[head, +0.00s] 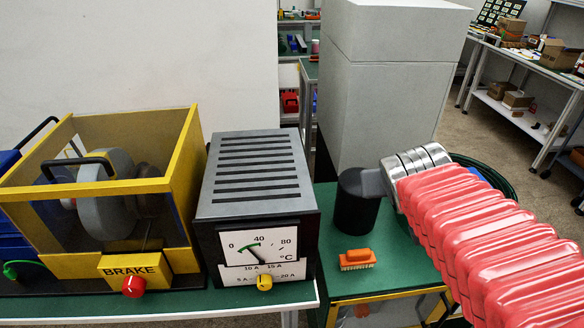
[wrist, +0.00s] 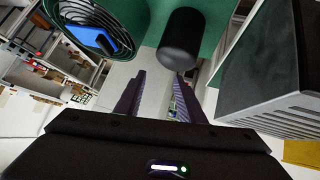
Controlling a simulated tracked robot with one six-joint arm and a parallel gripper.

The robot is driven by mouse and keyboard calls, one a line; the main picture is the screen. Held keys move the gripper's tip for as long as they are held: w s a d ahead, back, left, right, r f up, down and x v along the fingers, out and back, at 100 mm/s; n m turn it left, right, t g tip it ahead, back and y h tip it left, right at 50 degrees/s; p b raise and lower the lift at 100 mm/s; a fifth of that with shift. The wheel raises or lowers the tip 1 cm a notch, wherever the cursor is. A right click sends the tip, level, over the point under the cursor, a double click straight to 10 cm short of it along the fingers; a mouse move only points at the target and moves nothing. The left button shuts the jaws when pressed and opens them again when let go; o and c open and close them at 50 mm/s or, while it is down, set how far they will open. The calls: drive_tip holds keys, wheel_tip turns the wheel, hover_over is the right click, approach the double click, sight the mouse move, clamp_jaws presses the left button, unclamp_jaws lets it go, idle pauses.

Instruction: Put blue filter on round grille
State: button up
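A flat blue piece, which looks like the blue filter (wrist: 85,38), shows at the upper left in the wrist view. It overlaps the round black grille (wrist: 123,43) with curved rings; I cannot tell whether it rests flat on it. In the head view, a sliver of blue filter (head: 476,173) and an edge of the grille (head: 500,180) show behind my red-sleeved arm. My gripper (wrist: 160,76) has two dark fingers spread apart, with nothing between them. It is apart from the filter. In the head view I cannot make out its fingers.
A black cylinder (wrist: 181,42) stands on the green surface near the grille. A vented meter box (head: 256,180) stands left of it, and a yellow brake guard (head: 190,150) farther left. An orange brush (head: 357,259) lies in front. A tall grey cabinet (head: 390,110) rises behind.

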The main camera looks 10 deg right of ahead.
drive_tip(key=s+a+f+n+g+y, duration=0.1)
drive_tip(key=s+a+f+y, duration=0.1)
drive_tip(key=s+a, duration=0.4)
drive_tip(key=s+a+f+n+g+y, duration=0.1)
drive_tip(key=s+a+f+y, duration=0.1)
drive_tip(key=s+a, duration=0.4)
drive_tip(key=a, duration=0.4)
drive_tip(key=shift+a+f+n+g+y, duration=0.15)
drive_tip(key=shift+n+g+y, duration=0.15)
drive_tip(key=shift+g, duration=0.1)
drive_tip(key=shift+c, duration=0.6)
